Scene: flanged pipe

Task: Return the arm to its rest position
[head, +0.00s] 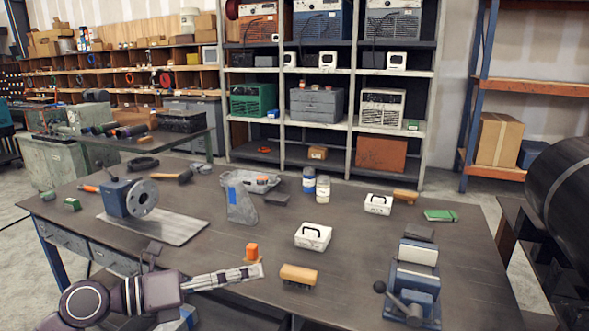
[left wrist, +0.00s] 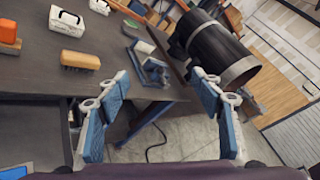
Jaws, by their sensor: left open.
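My left arm comes in from the lower left of the head view, and my left gripper (head: 236,277) hovers at the near edge of the workbench (head: 350,250). In the left wrist view the gripper (left wrist: 163,82) has its two blue-grey fingers spread wide with nothing between them. Beyond the fingers are the bench edge and the floor. A large black pipe (head: 565,190) with a grey band lies at the right, beside the bench; it also shows in the left wrist view (left wrist: 208,45). My right gripper is in neither view.
Near my left gripper stand an orange block (head: 252,252), a tan brush (head: 299,275) and a white case (head: 313,236). A blue vise (head: 415,280) stands at the bench's near right. A blue flanged unit (head: 128,198) rests on a pale plate. Shelves line the back.

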